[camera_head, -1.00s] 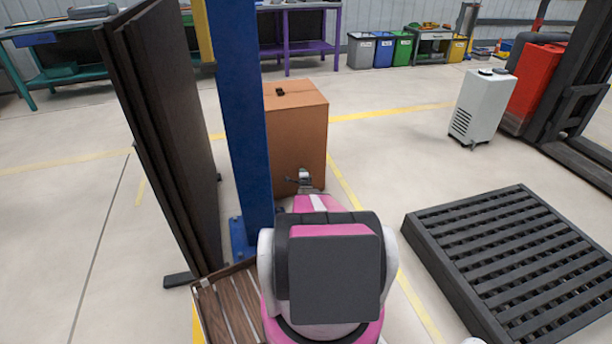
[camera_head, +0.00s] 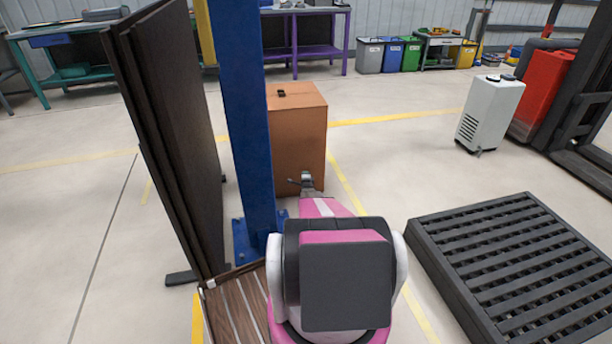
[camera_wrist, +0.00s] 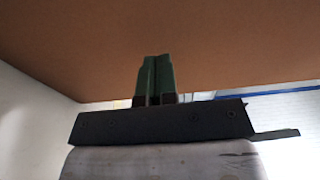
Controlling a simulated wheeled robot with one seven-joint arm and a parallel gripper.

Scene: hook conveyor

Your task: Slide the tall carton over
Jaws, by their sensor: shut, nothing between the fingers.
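The tall brown carton (camera_head: 298,135) stands upright on the floor just beyond my arm, right of a blue post. A small dark mark or slot shows on its top. My gripper (camera_head: 306,178) is low in front of the carton's near face, close to its bottom edge. In the wrist view the carton's brown surface (camera_wrist: 210,45) fills the upper part. The shut, empty green fingertips (camera_wrist: 157,78) overlap it in the picture. Whether they touch it I cannot tell. My arm hides part of the floor before the carton.
A wooden slatted platform (camera_head: 237,305) is at the lower left. A black slatted pallet (camera_head: 515,265) lies right. Floor between carton and white unit (camera_head: 490,112) is clear.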

